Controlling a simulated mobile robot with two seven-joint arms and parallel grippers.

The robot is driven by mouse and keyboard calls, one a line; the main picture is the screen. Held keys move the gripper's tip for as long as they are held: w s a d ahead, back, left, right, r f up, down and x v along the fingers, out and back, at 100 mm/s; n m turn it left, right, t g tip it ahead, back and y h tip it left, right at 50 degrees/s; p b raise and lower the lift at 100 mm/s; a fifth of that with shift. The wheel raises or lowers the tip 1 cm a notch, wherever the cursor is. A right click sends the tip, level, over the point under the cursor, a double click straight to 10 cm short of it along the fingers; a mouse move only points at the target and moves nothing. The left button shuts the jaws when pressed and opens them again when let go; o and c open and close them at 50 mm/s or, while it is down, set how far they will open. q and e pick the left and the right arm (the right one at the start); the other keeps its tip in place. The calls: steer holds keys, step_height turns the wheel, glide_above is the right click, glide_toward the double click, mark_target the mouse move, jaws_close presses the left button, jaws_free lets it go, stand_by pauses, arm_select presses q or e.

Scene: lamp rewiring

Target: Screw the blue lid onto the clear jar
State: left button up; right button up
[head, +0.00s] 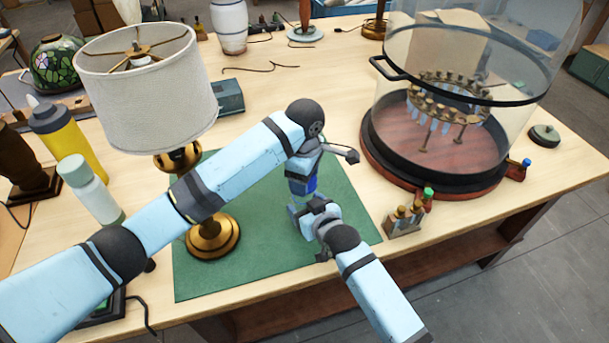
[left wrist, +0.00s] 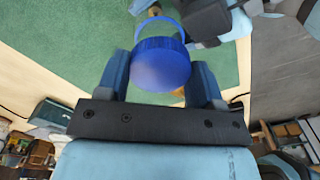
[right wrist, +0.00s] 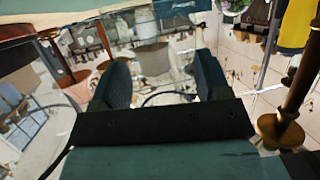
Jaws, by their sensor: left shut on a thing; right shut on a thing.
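The blue lid (left wrist: 160,66) is between the fingers of my left gripper (left wrist: 159,80), which is shut on it. In the head view the lid (head: 311,184) shows as a small blue patch below my left wrist. The clear jar (head: 296,203) is just below it, over the green mat, with my right gripper (head: 311,213) shut on it. Whether lid and jar touch is hidden. In the right wrist view the jar is hard to make out between the fingers (right wrist: 162,80).
The green mat (head: 262,268) lies under both grippers. A lamp with a white shade (head: 150,95) stands at its left. A large glass dome on a dark base (head: 430,165) stands right. A small bottle holder (head: 404,224) sits near the front edge. Bottles stand far left.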

arm_select(q)
steer(key=shift+f, duration=0.85)
steer(key=shift+f, duration=0.35)
